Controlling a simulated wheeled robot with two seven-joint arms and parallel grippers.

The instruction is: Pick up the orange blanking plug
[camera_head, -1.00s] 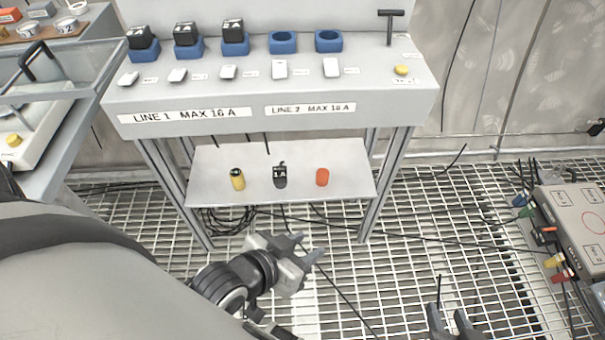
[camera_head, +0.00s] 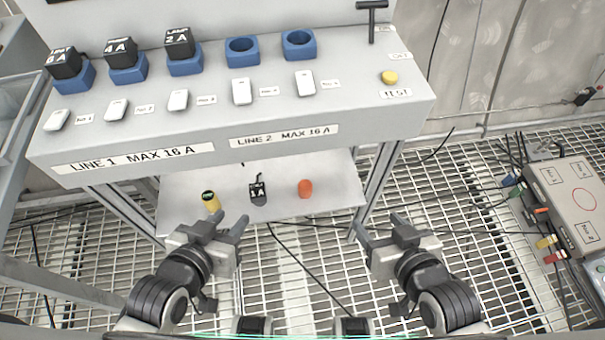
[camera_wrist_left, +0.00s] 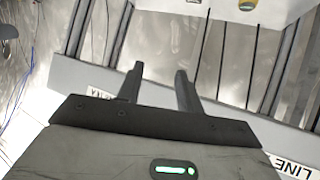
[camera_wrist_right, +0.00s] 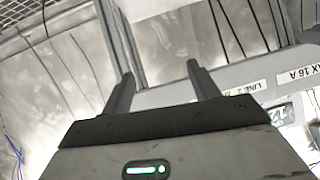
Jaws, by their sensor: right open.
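The orange blanking plug (camera_head: 305,188) stands on the lower white shelf (camera_head: 335,190) under the console in the head view, right of a black 1 A plug (camera_head: 258,190) and a yellow plug (camera_head: 211,201). My left gripper (camera_head: 229,228) is open and empty, in front of the shelf near the yellow plug. My right gripper (camera_head: 372,233) is open and empty, to the right of and nearer than the orange plug. The left wrist view shows its open fingers (camera_wrist_left: 158,82); the right wrist view shows its open fingers (camera_wrist_right: 160,80). The orange plug is in neither wrist view.
Above the shelf is the grey console (camera_head: 235,120) with several blue sockets, white switches and a yellow test button (camera_head: 389,77). Its front edge overhangs the shelf. Metal legs (camera_head: 377,185) flank the shelf. A grey box with coloured connectors (camera_head: 575,205) is at right. Cables cross the grating.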

